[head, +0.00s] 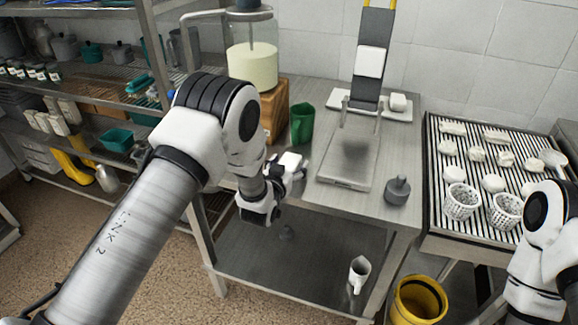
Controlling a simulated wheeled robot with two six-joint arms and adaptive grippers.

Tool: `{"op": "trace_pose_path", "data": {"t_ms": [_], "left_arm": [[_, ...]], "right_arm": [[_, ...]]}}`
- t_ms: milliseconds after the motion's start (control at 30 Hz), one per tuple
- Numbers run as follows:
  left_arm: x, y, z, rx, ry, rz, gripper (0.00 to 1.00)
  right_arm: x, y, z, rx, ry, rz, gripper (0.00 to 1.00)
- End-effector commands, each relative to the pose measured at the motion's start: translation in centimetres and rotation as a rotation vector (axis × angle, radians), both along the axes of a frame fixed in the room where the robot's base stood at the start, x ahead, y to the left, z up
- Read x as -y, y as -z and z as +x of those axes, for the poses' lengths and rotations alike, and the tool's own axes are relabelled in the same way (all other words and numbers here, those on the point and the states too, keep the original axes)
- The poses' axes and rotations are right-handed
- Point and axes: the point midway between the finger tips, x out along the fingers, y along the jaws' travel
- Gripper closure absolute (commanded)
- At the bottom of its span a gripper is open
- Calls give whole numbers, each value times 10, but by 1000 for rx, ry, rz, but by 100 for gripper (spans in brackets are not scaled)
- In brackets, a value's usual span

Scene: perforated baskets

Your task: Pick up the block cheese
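My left arm reaches across the picture to the front left edge of the steel table. Its gripper (293,172) is at that edge, below the green cup (302,123). A small pale block-like shape (291,161) shows at its fingertips. I cannot tell whether this is the block cheese or whether the fingers are closed on it. Another small white block (398,102) sits on the white base at the back of the table. Several white cheeses (476,154) lie on the slatted rack at right. My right arm shows at the lower right; its gripper is out of view.
A steel tray (347,184) and a grey weight-like object (397,190) are on the table (392,221). Two white perforated baskets (461,202) stand on the slatted rack. A jar (252,66) stands on a wooden box. A yellow bucket (419,299) is on the floor.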

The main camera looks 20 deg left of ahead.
Motion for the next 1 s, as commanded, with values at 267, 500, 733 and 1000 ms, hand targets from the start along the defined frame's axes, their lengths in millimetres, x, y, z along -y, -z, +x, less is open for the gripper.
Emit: {"op": "trace_pose_path", "data": {"t_ms": [267,500,733,1000], "left_arm": [[0,0,0,1,0,0,86],[0,-2,0,0,0,0,86],[0,-22,0,3,0,0,86],[36,-38,-19,1,8,4,86]], "right_arm": [[0,0,0,0,0,0,60],[0,1,0,0,0,0,60],[0,6,0,0,0,0,60],[0,15,0,0,0,0,60]]}}
